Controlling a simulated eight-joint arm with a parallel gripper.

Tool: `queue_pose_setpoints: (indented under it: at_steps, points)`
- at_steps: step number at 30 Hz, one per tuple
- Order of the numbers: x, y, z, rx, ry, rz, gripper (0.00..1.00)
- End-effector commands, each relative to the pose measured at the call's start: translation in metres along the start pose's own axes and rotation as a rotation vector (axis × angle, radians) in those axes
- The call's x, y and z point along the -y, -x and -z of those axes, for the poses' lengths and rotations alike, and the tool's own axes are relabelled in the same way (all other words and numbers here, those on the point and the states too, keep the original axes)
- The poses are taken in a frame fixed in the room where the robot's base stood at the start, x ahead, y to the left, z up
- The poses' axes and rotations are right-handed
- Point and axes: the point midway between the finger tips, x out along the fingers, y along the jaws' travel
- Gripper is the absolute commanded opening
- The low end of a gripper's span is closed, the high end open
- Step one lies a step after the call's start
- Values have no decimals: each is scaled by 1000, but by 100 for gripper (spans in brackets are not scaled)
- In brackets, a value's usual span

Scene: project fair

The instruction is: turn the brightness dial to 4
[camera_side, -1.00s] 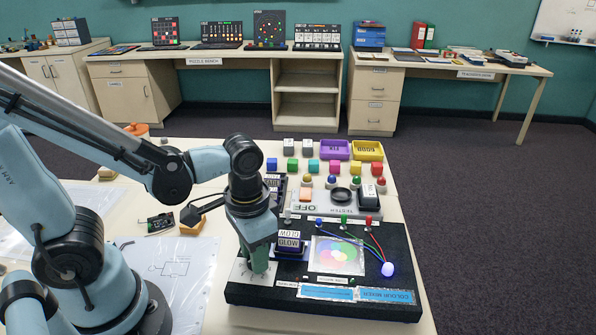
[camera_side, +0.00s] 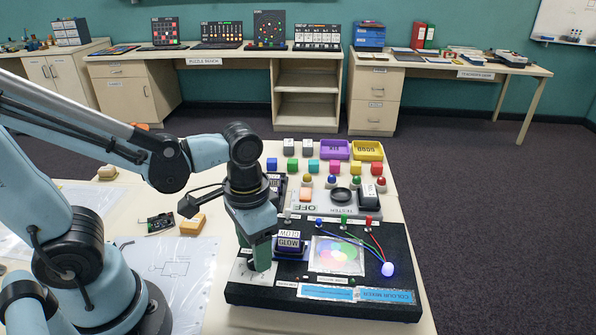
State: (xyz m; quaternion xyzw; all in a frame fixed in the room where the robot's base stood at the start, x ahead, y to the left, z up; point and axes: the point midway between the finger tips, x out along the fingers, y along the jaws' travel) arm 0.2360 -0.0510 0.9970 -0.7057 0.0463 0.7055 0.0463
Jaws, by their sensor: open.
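The black colour mixer box (camera_side: 385,303) lies on the near table. A pale dial plate (camera_side: 243,277) with markings is at its left front corner. My gripper (camera_side: 261,264) points down over this plate, with green fingers. The jaws are open, though the gap between them is hard to see from this side. The dial knob is hidden behind or under the fingers, so its setting cannot be read. I cannot tell whether the fingers touch it. A lamp (camera_side: 387,269) at the right of the box glows blue-violet.
A GLOW block (camera_side: 289,244) stands just right of my gripper, beside a coloured-circle panel (camera_side: 337,255). Wires run to the lamp. A tester (camera_side: 330,211), coloured cubes and purple and yellow trays (camera_side: 367,151) are behind. Papers (camera_side: 180,268) lie left.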

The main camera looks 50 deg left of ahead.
Motion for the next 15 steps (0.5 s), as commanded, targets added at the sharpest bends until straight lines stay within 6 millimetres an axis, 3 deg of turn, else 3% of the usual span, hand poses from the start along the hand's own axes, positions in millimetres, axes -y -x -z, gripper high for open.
queue_pose_setpoints:
  at_steps: [15]
  points:
    - [0, 64, 0, 0, 0, 0, 57]
